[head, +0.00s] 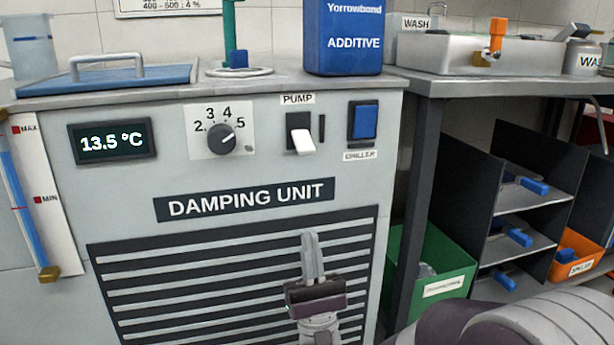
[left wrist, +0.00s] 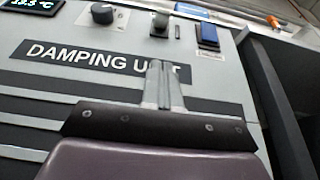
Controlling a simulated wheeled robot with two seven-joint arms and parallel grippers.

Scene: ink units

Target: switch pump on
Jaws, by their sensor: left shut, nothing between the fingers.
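The white pump switch (head: 300,134) sits under the PUMP label on the front of the grey damping unit (head: 360,200); its lever sticks out and slants downward. It also shows at the top of the left wrist view (left wrist: 160,24). My left gripper (head: 310,240) is shut and empty, fingers pointing up, in front of the louvred grille, below the switch and apart from it. In the left wrist view its closed fingers (left wrist: 164,68) overlap the DAMPING UNIT plate. My right gripper does not show.
A blue chiller switch (head: 364,121) is right of the pump switch. A dial (head: 221,138) and a display (head: 112,141) reading 13.5 °C are left. A blue additive container (head: 343,40) stands on top. A green bin (head: 435,265) and shelves are at right.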

